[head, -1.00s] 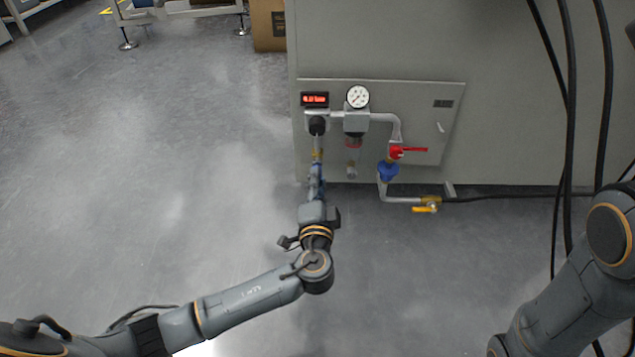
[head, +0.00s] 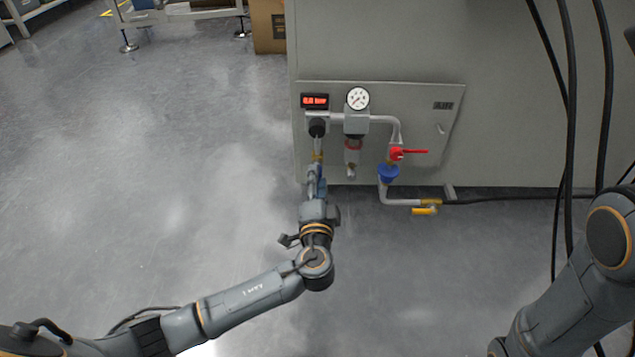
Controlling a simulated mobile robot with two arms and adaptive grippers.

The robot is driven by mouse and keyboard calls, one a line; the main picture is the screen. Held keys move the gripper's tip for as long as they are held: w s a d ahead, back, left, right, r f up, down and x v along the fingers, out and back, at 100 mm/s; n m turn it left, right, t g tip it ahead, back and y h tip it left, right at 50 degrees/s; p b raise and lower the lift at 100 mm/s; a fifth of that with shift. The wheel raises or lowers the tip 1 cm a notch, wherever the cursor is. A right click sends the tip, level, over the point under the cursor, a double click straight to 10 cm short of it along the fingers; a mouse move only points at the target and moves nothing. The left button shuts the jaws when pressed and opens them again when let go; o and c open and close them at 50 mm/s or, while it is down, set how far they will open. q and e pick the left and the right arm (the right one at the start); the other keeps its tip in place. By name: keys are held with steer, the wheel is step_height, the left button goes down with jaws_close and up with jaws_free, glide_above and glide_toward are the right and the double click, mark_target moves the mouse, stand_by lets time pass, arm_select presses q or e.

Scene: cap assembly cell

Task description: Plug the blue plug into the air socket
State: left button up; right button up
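A blue plug (head: 320,185) shows as a small patch of blue between the fingers of my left gripper (head: 316,182), which appears shut on it. The gripper points away from me, towards the panel on the grey cabinet. The air socket appears to be the brass-coloured fitting (head: 317,157) below the black knob at the panel's left end, in line with the fingertips. The fingers largely hide the plug, and I cannot tell whether it sits in the socket. My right gripper is out of view; only part of that arm shows at the lower right.
The grey cabinet (head: 400,60) carries a red display (head: 314,101), a round gauge (head: 358,98), a red lever (head: 410,151), a blue fitting (head: 388,173) and a yellow lever (head: 425,210). Black cables (head: 571,110) hang at the right. Floor at the left is clear.

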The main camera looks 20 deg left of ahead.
arm_select(q)
steer(key=shift+o, duration=0.3)
steer(key=shift+s, duration=0.1)
steer(key=v, duration=0.7)
steer(key=shift+s, duration=0.2)
